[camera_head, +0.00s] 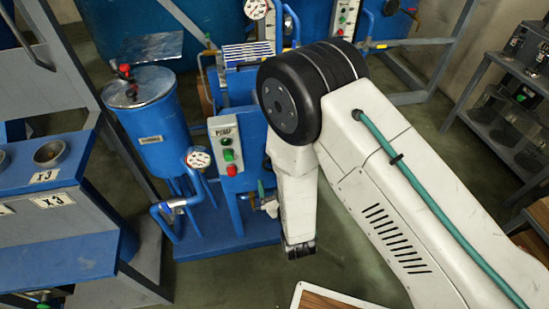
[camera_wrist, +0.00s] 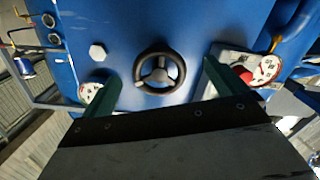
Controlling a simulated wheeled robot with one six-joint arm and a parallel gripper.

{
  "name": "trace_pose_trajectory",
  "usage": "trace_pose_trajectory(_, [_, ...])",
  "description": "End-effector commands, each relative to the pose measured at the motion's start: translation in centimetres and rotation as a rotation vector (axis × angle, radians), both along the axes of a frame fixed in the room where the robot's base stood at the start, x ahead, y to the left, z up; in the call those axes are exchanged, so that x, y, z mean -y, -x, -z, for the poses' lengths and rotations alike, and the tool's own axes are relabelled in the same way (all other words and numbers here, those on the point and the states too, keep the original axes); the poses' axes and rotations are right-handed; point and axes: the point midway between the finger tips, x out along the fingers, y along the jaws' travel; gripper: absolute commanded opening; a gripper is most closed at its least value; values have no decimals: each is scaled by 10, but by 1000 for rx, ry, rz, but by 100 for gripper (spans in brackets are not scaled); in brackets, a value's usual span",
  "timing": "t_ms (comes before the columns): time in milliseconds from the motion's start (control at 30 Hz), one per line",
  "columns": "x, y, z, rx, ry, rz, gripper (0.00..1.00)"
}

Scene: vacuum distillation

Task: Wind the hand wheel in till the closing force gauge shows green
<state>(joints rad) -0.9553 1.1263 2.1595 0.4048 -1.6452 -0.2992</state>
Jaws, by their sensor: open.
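The hand wheel (camera_wrist: 160,73) is a small black three-spoked wheel on a blue panel in the wrist view. My gripper (camera_wrist: 161,70) is open and empty, with one green finger to each side of the wheel in the picture. I cannot tell how far the fingertips are from it. A white round gauge (camera_wrist: 265,69) with red on its face is on the right, and another dial (camera_wrist: 91,92) is partly behind the left finger. I cannot tell which is the closing force gauge, nor read a green zone. In the head view my arm hides the wheel.
A grey hex bolt head (camera_wrist: 97,52) sits left of the wheel. In the head view, a blue tank (camera_head: 150,120), a pump switch box (camera_head: 226,144) and a gauge (camera_head: 199,158) stand left of my arm. Shelves (camera_head: 505,110) are at the right.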

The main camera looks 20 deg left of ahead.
Motion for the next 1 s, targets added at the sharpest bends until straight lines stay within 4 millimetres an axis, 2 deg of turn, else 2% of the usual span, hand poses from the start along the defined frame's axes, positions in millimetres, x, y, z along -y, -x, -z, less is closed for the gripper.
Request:
trace_pose_trajectory(133, [-3, -6, -12, 56, -23, 2, 97])
trace_pose_trajectory(600, [-37, -62, -13, 55, -24, 1, 97])
trace_pose_trajectory(967, [-41, -68, -13, 54, -23, 1, 97])
trace_pose_trajectory(1000, [-41, -68, -13, 54, -23, 1, 89])
